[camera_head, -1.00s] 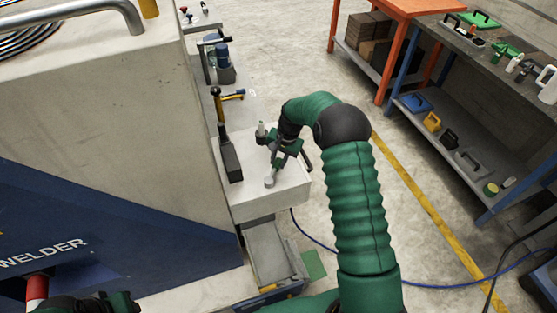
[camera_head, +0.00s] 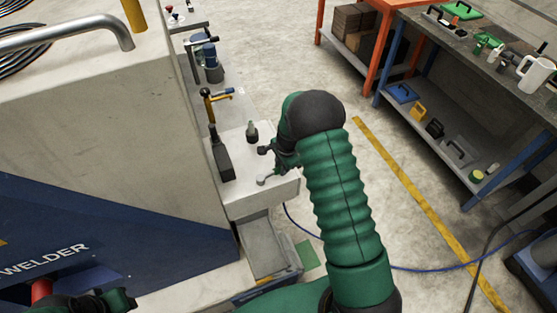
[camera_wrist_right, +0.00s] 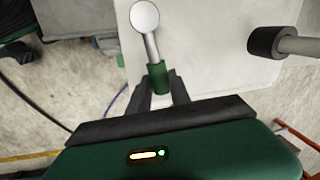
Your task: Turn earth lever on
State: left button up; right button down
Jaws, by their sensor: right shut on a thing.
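The earth lever (camera_wrist_right: 146,38) has a round silver end, a thin metal arm and a green grip. In the right wrist view, the fingers of my right gripper (camera_wrist_right: 160,88) are closed around the green grip. In the head view, the lever's silver end (camera_head: 264,180) shows on top of the pale block, while the grip is mostly hidden by my right gripper (camera_head: 279,165). My left gripper (camera_head: 95,302) is at the bottom left, beside a red handle (camera_head: 41,289); its fingers are not clear enough to judge.
A grey post with a dark tip (camera_head: 252,132) stands on the block (camera_head: 258,202) behind the lever; a black-handled lever (camera_head: 221,158) is to its left. The blue and grey welder (camera_head: 100,225) fills the left. A workbench (camera_head: 455,40) is far right, with open floor between.

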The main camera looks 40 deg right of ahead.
pick_arm(q)
jog(key=shift+r+p, duration=0.5)
jog(key=shift+r, duration=0.15)
pick_arm(e)
jog(key=shift+s+a+m, duration=0.45)
jog(key=shift+s+m, duration=0.15)
jog(key=shift+m, duration=0.3)
jog(key=c, duration=1.3)
grip_release()
jog(key=shift+c, duration=0.2)
jog(key=shift+o, duration=0.8)
jog(key=shift+a+r, duration=0.1)
jog(key=shift+a, duration=0.05)
jog(key=shift+r, duration=0.2)
pick_arm(q)
jog(key=shift+a+r+p, duration=0.2)
jog(key=shift+r+p, duration=0.05)
jog(key=shift+p, duration=0.05)
pick_arm(e)
jog(key=s+r, duration=0.3)
jog(key=r, duration=1.3)
jog(key=shift+a, duration=0.4)
